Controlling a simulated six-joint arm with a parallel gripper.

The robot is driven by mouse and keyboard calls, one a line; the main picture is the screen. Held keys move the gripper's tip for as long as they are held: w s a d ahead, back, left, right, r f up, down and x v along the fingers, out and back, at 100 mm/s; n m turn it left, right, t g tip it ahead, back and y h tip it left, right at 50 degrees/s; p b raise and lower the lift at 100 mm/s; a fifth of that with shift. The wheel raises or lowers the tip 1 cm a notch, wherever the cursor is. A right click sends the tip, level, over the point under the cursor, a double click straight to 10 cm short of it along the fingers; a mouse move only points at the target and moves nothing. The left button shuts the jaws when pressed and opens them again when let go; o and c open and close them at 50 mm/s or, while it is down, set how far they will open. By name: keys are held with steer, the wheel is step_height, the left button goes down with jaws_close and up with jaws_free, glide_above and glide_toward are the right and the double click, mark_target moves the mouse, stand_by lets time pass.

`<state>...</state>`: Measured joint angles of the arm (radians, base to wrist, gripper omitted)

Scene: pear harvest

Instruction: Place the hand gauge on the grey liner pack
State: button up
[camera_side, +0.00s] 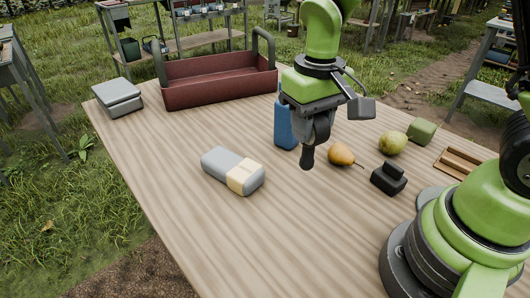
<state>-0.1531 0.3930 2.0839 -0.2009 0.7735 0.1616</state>
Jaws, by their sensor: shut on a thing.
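My gripper (310,143) points down above the middle of the table. It is shut on a dark, rod-like thing with a rounded lower end (307,158), which looks like the hand gauge. The jaws hide much of it, and jaw and gauge are hard to tell apart. The held thing seems to hang just above the tabletop; the exact gap cannot be told. The grey liner pack (217,161), a rounded block with a cream band, lies flat on the table to the left of my gripper. Its top is bare.
A blue upright container (285,128) stands close behind and left of my gripper. An orange pear (341,155), green pear (392,143), green block (422,131), black knobbed object (388,179) and wooden piece (459,162) are right. A red tray (220,88) and grey box (118,97) stand behind.

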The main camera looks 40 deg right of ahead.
steer(key=w+a+r+n, duration=0.1)
steer(key=w+a+r, duration=0.15)
steer(key=w, duration=0.35)
steer(key=w+a+r+n, duration=0.1)
steer(key=w+a+r, duration=0.15)
steer(key=w, duration=0.45)
steer(key=f, duration=0.7)
steer(key=a+f, duration=0.1)
steer(key=f, duration=0.2)
steer(key=shift+s+f, duration=0.1)
steer(key=shift+f, duration=0.05)
steer(key=o, duration=1)
steer(key=shift+f, duration=0.15)
step_height(320, 180, up, 12)
steer(key=shift+r, duration=0.2)
